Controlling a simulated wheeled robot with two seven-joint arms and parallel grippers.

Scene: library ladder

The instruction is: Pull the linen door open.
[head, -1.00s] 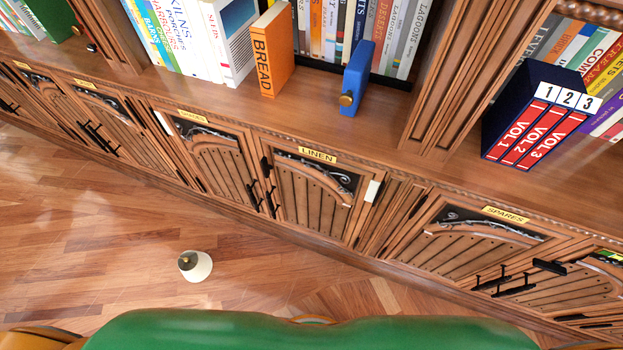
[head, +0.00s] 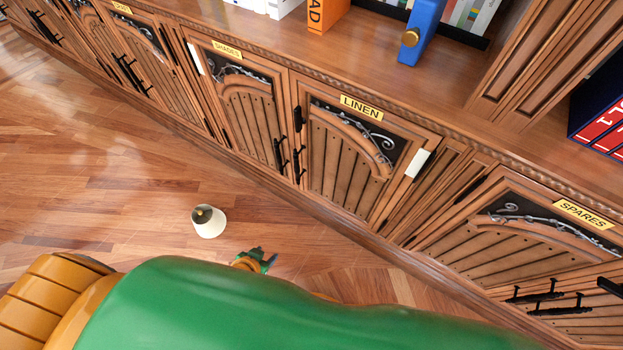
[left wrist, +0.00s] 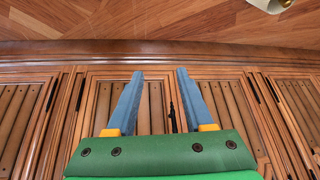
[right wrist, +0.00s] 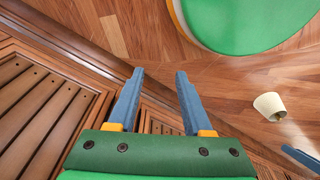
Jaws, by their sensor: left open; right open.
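The linen door (head: 340,155) is shut in the head view, with a yellow LINEN label (head: 361,107) on top. Its black bar handle (head: 298,165) is on the left edge, close to the neighbouring door's handle (head: 279,155). My left gripper (head: 264,258) shows small above the floor, below and in front of the doors, apart from the handle. In the left wrist view my left gripper (left wrist: 153,88) is open and empty, facing cabinet doors; a dark handle (left wrist: 173,118) shows between its fingers. My right gripper (right wrist: 160,88) is open and empty in the right wrist view, near panelled cabinet fronts.
A cream lamp-like object (head: 208,221) lies on the wooden floor, left of my left gripper. A spares door (head: 480,240) is to the right. A blue block with a brass knob (head: 424,32) and books stand on the ledge above. The floor at left is clear.

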